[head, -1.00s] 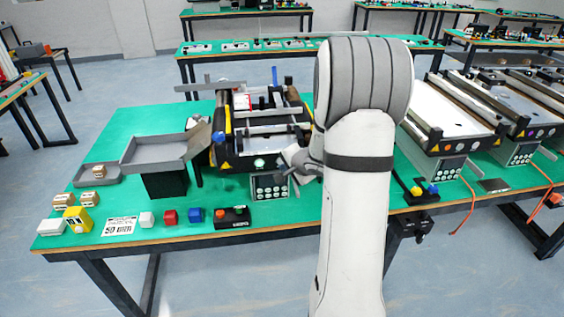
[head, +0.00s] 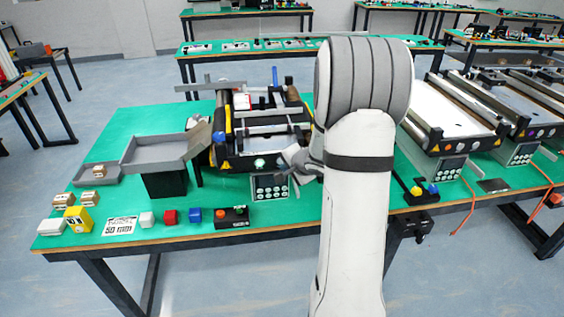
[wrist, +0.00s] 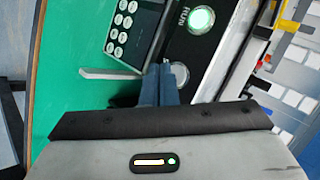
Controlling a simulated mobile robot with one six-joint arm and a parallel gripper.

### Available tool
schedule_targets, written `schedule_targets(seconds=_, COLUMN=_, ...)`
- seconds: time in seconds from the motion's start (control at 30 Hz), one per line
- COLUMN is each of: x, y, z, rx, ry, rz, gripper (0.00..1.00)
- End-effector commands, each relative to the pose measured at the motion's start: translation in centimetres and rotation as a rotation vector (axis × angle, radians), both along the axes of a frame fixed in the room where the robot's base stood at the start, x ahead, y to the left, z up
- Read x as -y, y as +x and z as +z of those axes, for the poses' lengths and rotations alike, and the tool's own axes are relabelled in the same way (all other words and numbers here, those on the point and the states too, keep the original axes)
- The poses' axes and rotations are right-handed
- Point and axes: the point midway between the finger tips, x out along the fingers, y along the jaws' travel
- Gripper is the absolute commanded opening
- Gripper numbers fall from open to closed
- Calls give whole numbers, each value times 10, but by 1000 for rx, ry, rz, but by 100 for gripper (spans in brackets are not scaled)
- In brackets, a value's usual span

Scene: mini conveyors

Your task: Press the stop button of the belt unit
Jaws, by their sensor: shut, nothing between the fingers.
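The belt unit (head: 268,130) stands on the green bench, with a keypad panel (head: 270,187) on its front. Its round RUN button (wrist: 201,20) glows green-white in the wrist view, and it also shows in the head view (head: 259,163). My gripper (wrist: 167,68) is shut and empty. Its blue-grey fingertips are over the dark control strip (wrist: 190,50), below the RUN button in the wrist view. In the head view my arm hides part of the unit's right side.
A grey tray (head: 150,153) on a black stand is left of the unit. More belt units (head: 450,110) stand at right.

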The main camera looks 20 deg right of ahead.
Motion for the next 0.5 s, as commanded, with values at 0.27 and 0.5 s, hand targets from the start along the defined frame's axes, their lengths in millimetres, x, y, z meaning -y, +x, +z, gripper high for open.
schedule_targets(seconds=0.27, x=1, y=5, z=-1, rx=1, ry=0, rz=0, gripper=0)
schedule_targets(seconds=0.5, x=2, y=9, z=0, rx=0, ry=0, rz=0, gripper=0)
